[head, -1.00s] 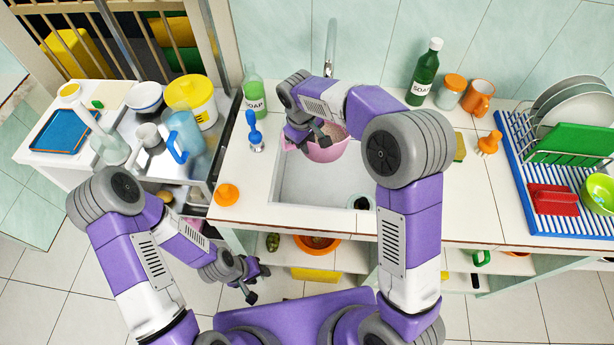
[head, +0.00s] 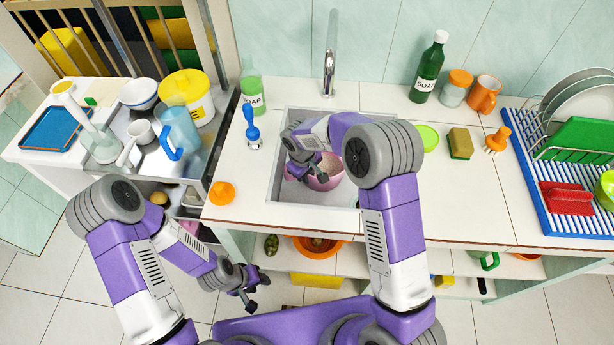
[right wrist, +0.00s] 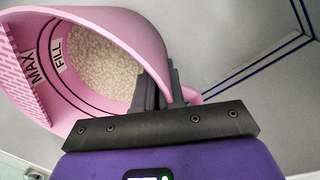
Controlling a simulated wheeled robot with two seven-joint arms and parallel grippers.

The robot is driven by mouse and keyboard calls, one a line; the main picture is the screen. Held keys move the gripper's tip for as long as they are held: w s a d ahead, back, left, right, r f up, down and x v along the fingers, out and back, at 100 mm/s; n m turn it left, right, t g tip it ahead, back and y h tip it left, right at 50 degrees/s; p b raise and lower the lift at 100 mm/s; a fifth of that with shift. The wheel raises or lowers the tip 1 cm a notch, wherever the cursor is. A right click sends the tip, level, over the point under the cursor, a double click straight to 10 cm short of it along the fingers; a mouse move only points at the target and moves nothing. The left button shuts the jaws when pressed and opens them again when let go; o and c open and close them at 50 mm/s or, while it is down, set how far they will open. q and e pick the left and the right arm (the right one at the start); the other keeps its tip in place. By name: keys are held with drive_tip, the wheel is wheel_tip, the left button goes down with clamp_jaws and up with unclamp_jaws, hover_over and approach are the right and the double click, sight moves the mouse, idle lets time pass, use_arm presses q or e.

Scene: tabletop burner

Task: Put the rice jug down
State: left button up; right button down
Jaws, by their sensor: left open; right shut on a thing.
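The rice jug (head: 326,178) is a pink jug over the grey sink basin (head: 283,198). My right gripper (head: 309,176) is shut on it. In the right wrist view the jug (right wrist: 120,28) has pale rice grains inside and MAX and FILL labels on its inner wall. The dark fingers (right wrist: 165,92) pinch its wall by the handle. The jug looks tilted in that view. I cannot tell whether its base touches the sink floor. My left gripper (head: 248,286) is open and empty, low in front of the counter.
The faucet (head: 329,72) stands behind the sink. A sponge (head: 460,143), a green lid (head: 428,137) and an orange brush (head: 497,140) lie to the right. Counter right of the sink's front is clear.

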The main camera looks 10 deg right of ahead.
drive_tip(key=shift+r, duration=0.1)
drive_tip(key=shift+f, duration=0.2)
drive_tip(key=c, duration=1.2)
unclamp_jaws()
drive_tip(key=shift+c, duration=0.2)
drive_tip(key=shift+r, duration=0.1)
wheel_tip(320, 180, up, 12)
drive_tip(key=s+a+p, duration=0.1)
drive_tip(key=p, duration=0.2)
drive_tip(key=shift+a+p, duration=0.2)
drive_tip(key=shift+p, duration=0.2)
